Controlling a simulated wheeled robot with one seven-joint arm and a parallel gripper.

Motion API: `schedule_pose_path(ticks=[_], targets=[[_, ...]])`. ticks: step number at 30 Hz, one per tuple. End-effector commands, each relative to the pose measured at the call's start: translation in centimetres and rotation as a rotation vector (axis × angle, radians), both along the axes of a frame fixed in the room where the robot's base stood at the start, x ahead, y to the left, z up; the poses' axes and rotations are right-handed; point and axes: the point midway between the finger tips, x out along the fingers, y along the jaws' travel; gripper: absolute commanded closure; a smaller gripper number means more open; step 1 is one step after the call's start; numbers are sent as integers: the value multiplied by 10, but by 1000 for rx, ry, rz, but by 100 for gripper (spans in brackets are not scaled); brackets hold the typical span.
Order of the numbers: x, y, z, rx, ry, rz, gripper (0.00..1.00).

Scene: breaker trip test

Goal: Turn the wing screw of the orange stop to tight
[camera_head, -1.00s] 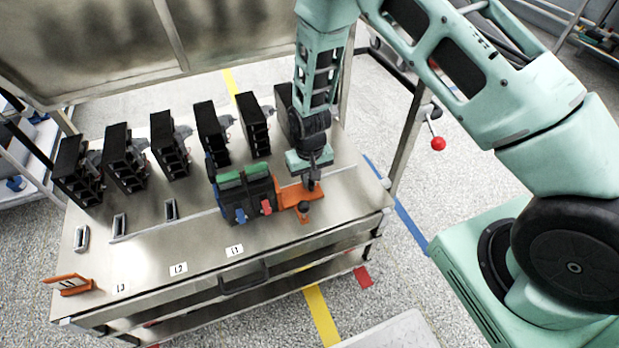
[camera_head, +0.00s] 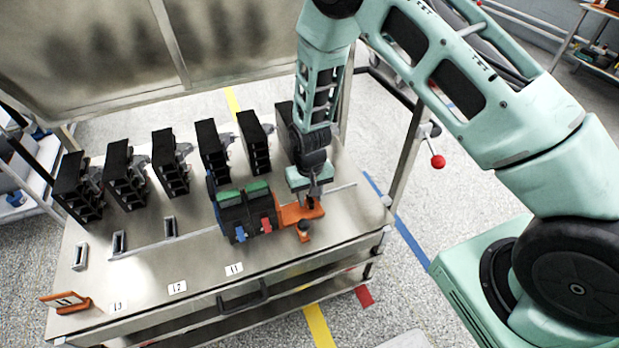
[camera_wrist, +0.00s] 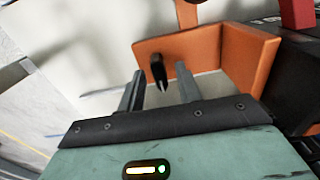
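The orange stop (camera_head: 288,215) sits on the cart top, against the right side of the black block (camera_head: 246,213) with green tops and blue and red levers. My gripper (camera_head: 314,197) points down over the stop. In the wrist view, the gripper (camera_wrist: 160,84) is open, its two fingers apart. A dark, narrow piece that looks like the wing screw (camera_wrist: 158,70) shows between the fingertips, in front of the stop's orange wall (camera_wrist: 200,45). I cannot tell whether the fingers touch it. A dark round knob (camera_head: 304,228) stands on the stop's front tab.
Several black breakers (camera_head: 172,165) stand in a row at the back of the cart (camera_head: 140,265). A small orange holder (camera_head: 68,303) is at the front left corner. A red ball-ended lever (camera_head: 437,161) is at the right.

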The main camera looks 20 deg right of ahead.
Motion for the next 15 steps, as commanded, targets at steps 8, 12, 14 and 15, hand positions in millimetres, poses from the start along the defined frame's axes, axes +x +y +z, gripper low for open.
schedule_pose_path(ticks=[8,12,14,15], targets=[[2,0,54,1,-6,0,65],[1,0,88,1,-6,0,65],[2,0,102,1,-7,1,65],[1,1,111,2,-6,1,65]])
